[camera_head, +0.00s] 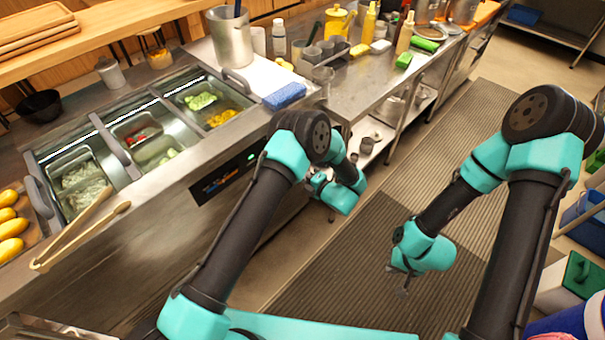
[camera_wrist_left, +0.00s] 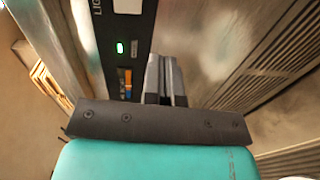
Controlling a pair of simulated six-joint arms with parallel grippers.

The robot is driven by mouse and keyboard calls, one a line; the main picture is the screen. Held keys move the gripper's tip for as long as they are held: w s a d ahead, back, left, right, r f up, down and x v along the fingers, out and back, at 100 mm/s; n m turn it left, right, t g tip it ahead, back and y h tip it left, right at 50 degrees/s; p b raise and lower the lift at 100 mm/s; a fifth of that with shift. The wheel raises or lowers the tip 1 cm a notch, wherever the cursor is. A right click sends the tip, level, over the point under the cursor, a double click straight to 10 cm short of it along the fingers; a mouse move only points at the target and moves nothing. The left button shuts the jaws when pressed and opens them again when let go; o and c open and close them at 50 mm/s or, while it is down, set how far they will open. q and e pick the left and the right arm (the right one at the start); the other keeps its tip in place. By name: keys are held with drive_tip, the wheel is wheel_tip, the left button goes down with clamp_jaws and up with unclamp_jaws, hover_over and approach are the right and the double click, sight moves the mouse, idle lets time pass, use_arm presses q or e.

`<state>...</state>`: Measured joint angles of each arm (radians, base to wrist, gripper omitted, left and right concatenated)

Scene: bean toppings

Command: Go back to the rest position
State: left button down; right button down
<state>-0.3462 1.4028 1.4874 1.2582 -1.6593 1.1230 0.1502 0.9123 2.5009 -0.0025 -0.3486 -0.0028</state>
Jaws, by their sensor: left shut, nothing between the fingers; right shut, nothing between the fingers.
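My left gripper (camera_wrist_left: 166,75) shows in the left wrist view with its two grey fingers together and nothing between them. It points toward the steel counter front, beside the dark control panel (camera_wrist_left: 127,45) with a lit green indicator. In the head view my left arm is folded in front of the counter, and its gripper is mostly hidden behind the teal wrist. My right gripper (camera_head: 404,291) hangs low over the ribbed floor mat, pointing down. It is small and dark there, shut and empty. Neither gripper touches a topping or a utensil.
The steel counter (camera_head: 140,230) holds topping bins, and wooden tongs (camera_head: 80,238) lie at its left. The ribbed mat (camera_head: 345,265) is clear. Blue and green bins stand at the right.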

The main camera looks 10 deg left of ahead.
use_arm(q)
drive_tip(key=s+a+f+m+h, duration=0.2)
drive_tip(key=a+f+m+h, duration=0.1)
drive_tip(key=a+m+h, duration=0.4)
drive_tip(key=s+a+f+m+h, duration=0.2)
drive_tip(key=s+a+m+h, duration=0.15)
drive_tip(key=m, duration=0.45)
drive_tip(key=s+a+m+g+h, duration=0.3)
drive_tip(key=s+m+g+h, duration=0.4)
drive_tip(key=s, duration=1.5)
drive_tip(key=r+m+g, duration=0.1)
drive_tip(key=m+g, duration=0.1)
drive_tip(key=m, duration=0.3)
drive_tip(key=shift+s, duration=0.25)
